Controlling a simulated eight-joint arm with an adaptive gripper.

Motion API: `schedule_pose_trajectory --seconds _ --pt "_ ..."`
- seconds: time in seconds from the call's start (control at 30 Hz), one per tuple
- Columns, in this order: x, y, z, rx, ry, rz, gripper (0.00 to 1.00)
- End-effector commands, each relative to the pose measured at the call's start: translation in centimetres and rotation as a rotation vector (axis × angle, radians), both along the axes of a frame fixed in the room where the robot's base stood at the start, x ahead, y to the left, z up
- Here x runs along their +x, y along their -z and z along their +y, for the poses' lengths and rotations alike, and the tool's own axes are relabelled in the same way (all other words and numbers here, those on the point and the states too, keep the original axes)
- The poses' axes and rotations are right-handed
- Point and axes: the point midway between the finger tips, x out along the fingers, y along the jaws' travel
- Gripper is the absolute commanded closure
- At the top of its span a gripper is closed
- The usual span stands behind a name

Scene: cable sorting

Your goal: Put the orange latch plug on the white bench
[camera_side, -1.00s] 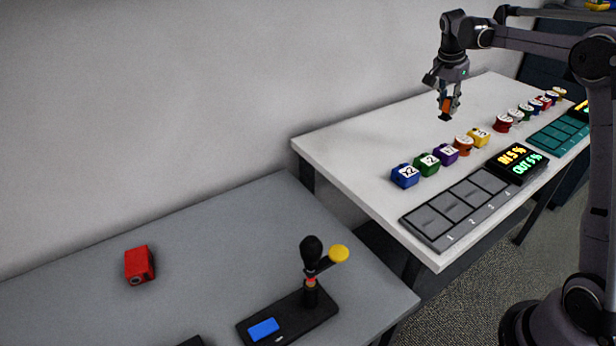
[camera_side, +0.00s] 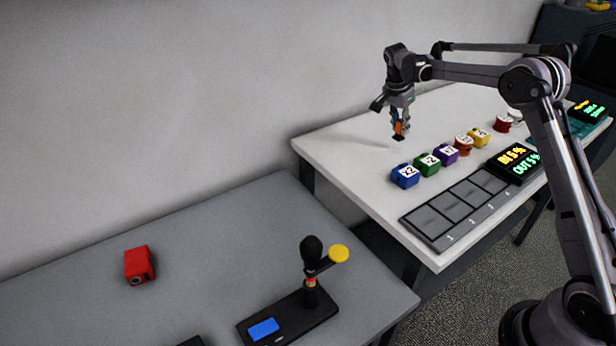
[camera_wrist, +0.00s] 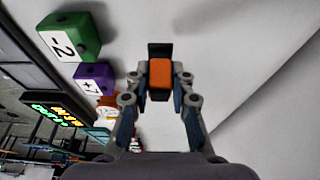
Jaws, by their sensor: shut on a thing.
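The orange latch plug (camera_side: 399,128) is held between the fingertips of my gripper (camera_side: 400,124), a little above the white bench (camera_side: 345,150). It has an orange body and a black end that points down. In the wrist view the orange latch plug (camera_wrist: 160,78) sits between both fingers of my gripper (camera_wrist: 160,85), with its black end outward. My gripper is shut on it. The plug is over the back part of the bench, behind the row of numbered blocks. The exact gap between plug and bench is hard to tell.
A grey slotted tray (camera_side: 436,233) and a display (camera_side: 514,160) lie in front. The bench's back left is clear. A grey table (camera_side: 190,260) stands left.

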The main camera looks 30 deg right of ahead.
Motion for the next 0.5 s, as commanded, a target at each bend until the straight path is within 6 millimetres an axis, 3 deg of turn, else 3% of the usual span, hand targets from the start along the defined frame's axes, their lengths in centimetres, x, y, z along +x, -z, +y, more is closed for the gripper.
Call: schedule_pose_trajectory --seconds 0.3,0.5 --pt "0.1 3.6 0.0 0.0 0.0 0.0 1.0" --pt "0.1 4.0 0.0 0.0 0.0 0.0 1.0"
